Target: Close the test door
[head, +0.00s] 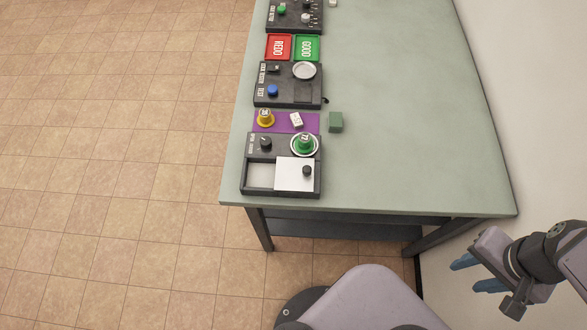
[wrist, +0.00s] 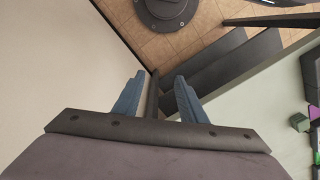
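The nearest dark box (head: 247,155) stands at the near left corner of the green table. A white sliding door (head: 290,182) with a black knob (head: 306,170) covers the right part of its front compartment. The left part of that compartment (head: 258,175) is uncovered and looks pale and empty. I take this panel for the test door; its label is too small to read. My gripper (head: 467,276) is right of the table's near end, well apart from the box. Its two blue fingers, also in the wrist view (wrist: 157,98), are spread with nothing between them.
Behind the door are a dial and a green piece (head: 305,145) on a round dish. Farther back are a purple mat (head: 279,127) with small pieces, a green block (head: 336,122), a box with a blue button (head: 272,90), and red and green trays. The table's right side is clear; a wall borders it.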

